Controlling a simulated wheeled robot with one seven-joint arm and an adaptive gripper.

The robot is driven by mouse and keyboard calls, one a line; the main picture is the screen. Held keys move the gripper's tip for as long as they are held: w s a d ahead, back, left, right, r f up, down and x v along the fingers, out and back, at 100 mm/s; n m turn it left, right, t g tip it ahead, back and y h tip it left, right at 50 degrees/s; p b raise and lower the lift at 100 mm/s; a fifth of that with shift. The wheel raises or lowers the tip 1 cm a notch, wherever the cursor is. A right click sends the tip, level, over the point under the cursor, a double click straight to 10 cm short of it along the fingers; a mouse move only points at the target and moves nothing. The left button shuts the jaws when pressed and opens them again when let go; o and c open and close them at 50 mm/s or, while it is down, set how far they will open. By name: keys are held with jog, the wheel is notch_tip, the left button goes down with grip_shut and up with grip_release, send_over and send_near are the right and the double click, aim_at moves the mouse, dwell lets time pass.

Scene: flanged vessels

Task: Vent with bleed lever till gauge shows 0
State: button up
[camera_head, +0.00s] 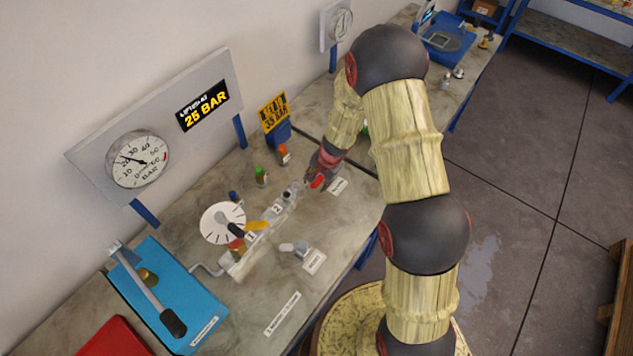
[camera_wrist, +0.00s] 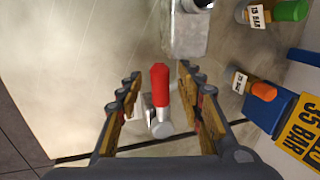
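The bleed lever (camera_wrist: 160,84) has a red grip on a metal stem and pivot. In the wrist view it lies between the two fingers of my gripper (camera_wrist: 157,79), which is open, with a gap on each side. In the head view my gripper (camera_head: 322,172) is low over the right end of the valve line, and a bit of the red lever (camera_head: 317,182) shows beside it. The round pressure gauge (camera_head: 138,159) is on the wall panel at left. Its needle points up-left, near the 20 mark; the exact reading is too small to tell.
The valve manifold (camera_head: 262,226) with a yellow lever and white dial (camera_head: 222,222) lies left of my gripper. A "25 BAR" sign (camera_head: 203,105) hangs above.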

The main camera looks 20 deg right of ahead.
grip_shut()
dwell(0.5)
dwell(0.4)
